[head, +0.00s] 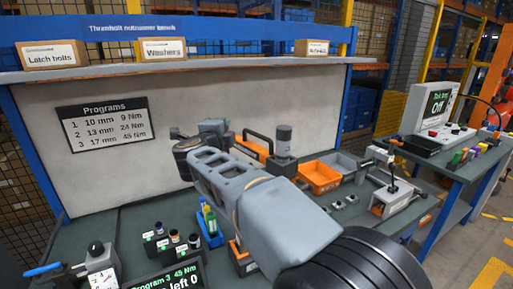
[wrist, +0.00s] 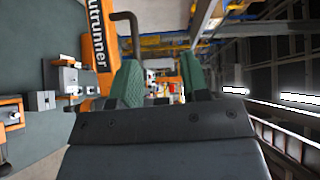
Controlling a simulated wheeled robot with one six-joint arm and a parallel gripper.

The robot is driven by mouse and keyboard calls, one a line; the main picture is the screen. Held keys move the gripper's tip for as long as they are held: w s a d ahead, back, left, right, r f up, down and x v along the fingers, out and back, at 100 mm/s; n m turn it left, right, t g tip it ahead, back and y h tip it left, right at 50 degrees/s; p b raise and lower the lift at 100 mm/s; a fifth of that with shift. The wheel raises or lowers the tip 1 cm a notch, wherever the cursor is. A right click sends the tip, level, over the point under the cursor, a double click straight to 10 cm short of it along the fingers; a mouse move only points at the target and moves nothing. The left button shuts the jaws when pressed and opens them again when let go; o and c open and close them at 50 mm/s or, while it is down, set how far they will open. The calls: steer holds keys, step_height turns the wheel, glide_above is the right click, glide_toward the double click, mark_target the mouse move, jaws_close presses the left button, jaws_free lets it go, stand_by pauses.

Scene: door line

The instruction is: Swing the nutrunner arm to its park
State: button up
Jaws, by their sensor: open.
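My gripper (wrist: 160,68) shows in the wrist view as two green-padded fingers, apart, with nothing between them. An orange arm (wrist: 100,40) lettered "utrunner", its first letter cut off, stands left of the fingers. Its dark bent handle (wrist: 134,32) runs down behind the left finger; I cannot tell if they touch. In the head view an orange part with a black handle (head: 258,137) shows beside a grey cylinder (head: 284,140), partly behind my arm. It seems to be the nutrunner arm. My arm hides much of it, and my fingertips are not clear there.
The bench (head: 135,222) carries a blue bottle holder (head: 211,232), several dark sockets, a green-lit display (head: 165,278), an orange bin (head: 320,177) and a clamp fixture (head: 392,195). A side table (head: 452,166) at right holds a monitor reading "Off". Floor shows at far right.

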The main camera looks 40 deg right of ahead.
mark_target(256, 135)
steer(key=w+d+f+m+g, duration=0.1)
steer(key=d+f, duration=0.1)
steer(key=d, duration=0.2)
steer(key=w+d+f+m+g, duration=0.2)
steer(key=d, duration=0.3)
steer(key=w+d+f+m+g+h, duration=0.1)
steer(key=d+f, duration=0.1)
steer(key=d, duration=0.3)
steer(key=shift+w+d+f+m+g, duration=0.1)
steer(key=shift+w+d+m+g, duration=0.15)
steer(key=shift+m+g, duration=0.05)
jaws_close()
